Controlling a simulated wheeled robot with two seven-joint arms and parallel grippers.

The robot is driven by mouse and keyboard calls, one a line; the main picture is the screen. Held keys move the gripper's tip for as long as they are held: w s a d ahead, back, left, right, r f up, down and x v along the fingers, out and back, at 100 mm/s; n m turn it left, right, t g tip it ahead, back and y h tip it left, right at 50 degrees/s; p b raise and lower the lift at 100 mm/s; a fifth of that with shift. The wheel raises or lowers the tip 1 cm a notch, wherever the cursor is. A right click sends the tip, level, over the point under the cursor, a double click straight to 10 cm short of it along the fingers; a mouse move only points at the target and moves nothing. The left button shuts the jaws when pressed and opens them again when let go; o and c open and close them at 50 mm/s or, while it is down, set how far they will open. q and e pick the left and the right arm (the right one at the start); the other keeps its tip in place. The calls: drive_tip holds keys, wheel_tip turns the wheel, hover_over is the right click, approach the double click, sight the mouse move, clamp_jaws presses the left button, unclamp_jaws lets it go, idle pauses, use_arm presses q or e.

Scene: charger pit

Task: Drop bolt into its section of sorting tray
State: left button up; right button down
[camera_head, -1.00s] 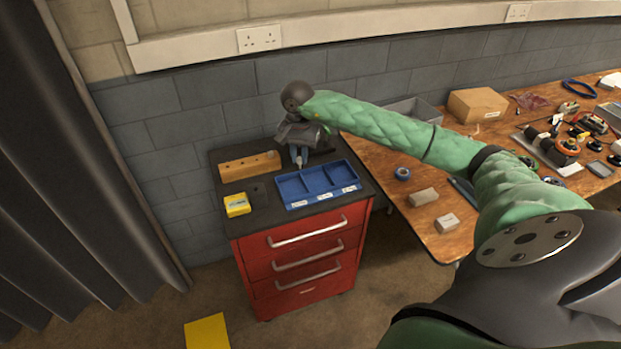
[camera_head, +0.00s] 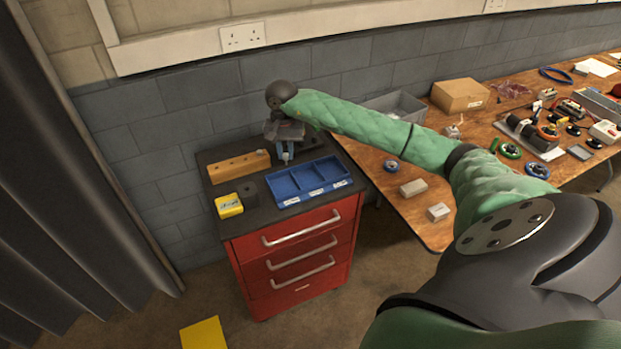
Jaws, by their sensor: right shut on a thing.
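The blue sorting tray (camera_head: 327,188) lies on the dark top of the red drawer cabinet. It has three sections side by side, each with a white label on the front edge. My right gripper (camera_head: 286,158) points down just behind the tray's back edge, near its left section. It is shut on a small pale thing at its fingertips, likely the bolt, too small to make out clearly. My right arm reaches in from the right. My left gripper is not in view.
A wooden block with holes (camera_head: 239,167), a yellow box (camera_head: 228,206) and a small dark block (camera_head: 250,189) sit left of the tray. The red cabinet (camera_head: 300,255) stands beside a cluttered wooden workbench (camera_head: 420,223). A grey bin (camera_head: 392,106) stands behind my arm.

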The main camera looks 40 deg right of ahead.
sight(285, 155)
drive_tip(key=shift+f, duration=1.5)
drive_tip(key=c, duration=1.3)
unclamp_jaws()
drive_tip(key=shift+o, duration=0.2)
drive_tip(key=shift+r, duration=0.1)
drive_tip(key=shift+r, duration=0.2)
use_arm(q)
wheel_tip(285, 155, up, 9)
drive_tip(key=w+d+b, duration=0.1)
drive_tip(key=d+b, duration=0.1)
drive_tip(key=b, duration=0.1)
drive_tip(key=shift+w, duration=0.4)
use_arm(e)
wheel_tip(285, 155, up, 7)
drive_tip(key=shift+r, duration=0.1)
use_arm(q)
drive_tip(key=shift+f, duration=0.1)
